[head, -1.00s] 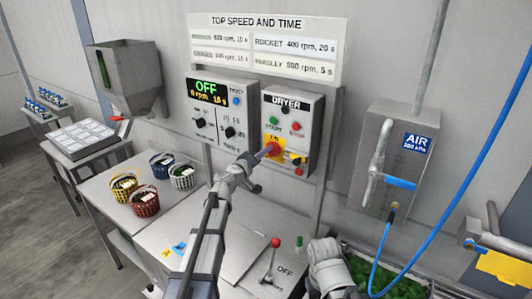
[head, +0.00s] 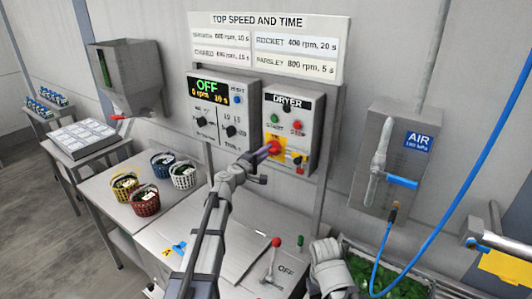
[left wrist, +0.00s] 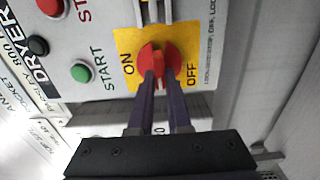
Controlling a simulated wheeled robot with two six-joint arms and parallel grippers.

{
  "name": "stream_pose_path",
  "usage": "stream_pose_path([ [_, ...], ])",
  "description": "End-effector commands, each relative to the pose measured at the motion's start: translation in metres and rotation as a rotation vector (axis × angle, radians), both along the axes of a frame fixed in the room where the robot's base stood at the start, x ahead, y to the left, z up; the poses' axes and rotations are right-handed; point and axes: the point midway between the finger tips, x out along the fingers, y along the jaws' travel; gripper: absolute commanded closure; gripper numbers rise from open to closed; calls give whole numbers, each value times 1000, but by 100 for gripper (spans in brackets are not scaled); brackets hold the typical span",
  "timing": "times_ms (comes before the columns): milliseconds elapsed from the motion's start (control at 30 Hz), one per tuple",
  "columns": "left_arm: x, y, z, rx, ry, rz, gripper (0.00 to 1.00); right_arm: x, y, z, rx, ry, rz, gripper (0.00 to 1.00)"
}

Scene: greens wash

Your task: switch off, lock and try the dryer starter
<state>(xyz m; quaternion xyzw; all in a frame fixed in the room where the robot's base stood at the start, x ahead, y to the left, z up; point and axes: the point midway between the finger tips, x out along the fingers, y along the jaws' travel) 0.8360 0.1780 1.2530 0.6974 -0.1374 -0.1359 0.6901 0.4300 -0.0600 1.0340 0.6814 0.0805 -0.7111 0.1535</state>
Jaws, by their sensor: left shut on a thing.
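The dryer starter (head: 309,105) is a grey box on a stand, with a DRYER label, a green START button (head: 275,118) and a red stop button (head: 297,127). Its red rotary handle (left wrist: 158,56) sits on a yellow plate (left wrist: 126,42) marked ON and OFF. My left gripper (head: 268,150) is at this handle; in the left wrist view its two dark fingers (left wrist: 160,82) are shut on it. The fingers partly hide the handle, so I cannot tell its exact angle. Small yellow, black and red items (head: 297,159) are beside the plate.
A speed panel (head: 221,105) reading OFF, 0 rpm, stands left of the starter. An air valve (head: 378,160) with a blue hose (head: 480,133) is at right. Several baskets (head: 146,202) stand on the bench at left. A red-knobbed lever (head: 275,243) is at the front.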

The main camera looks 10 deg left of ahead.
Motion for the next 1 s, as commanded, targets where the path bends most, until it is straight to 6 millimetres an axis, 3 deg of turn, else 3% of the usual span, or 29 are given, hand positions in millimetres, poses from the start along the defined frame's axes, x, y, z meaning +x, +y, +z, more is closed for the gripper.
stream_pose_path([
  [567,-1,0,-1,-24,11,0,100,0,0,-1,0,0,0,50],
  [600,-1,0,-1,-24,11,0,81,0,0,-1,0,0,0,50],
  [800,0,0,-1,-24,10,0,58,0,0,-1,0,0,0,50],
  [1000,0,0,0,-24,10,0,54,0,0,0,0,0,0,50],
])
